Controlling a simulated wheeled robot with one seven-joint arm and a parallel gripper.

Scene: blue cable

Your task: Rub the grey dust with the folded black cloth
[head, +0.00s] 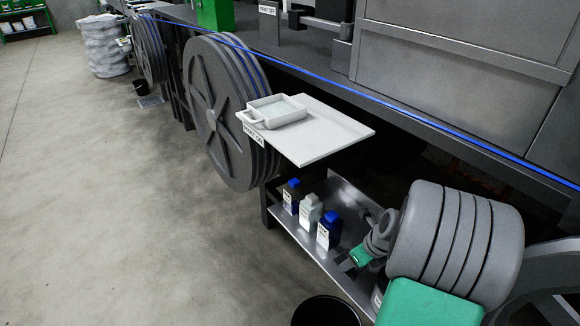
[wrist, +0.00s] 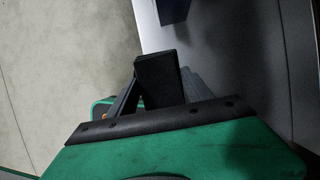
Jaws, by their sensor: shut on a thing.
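My gripper (wrist: 158,90) is shut on the folded black cloth (wrist: 158,72), which shows as a dark upright block between the fingers in the wrist view. In the head view my gripper (head: 356,260) is small and partly hidden at the right of the metal shelf (head: 345,192), low under the bench. I cannot make out the grey dust in either view. A pale grey surface (wrist: 225,65) lies beyond the cloth in the wrist view; whether the cloth touches it I cannot tell.
Dark blue and white bottles (head: 311,212) stand on the metal shelf left of my gripper. A white tray board (head: 330,135) juts out above, carrying a small dish (head: 277,110). A blue cable (head: 400,107) runs along the bench edge. A black bin (head: 325,312) stands below.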

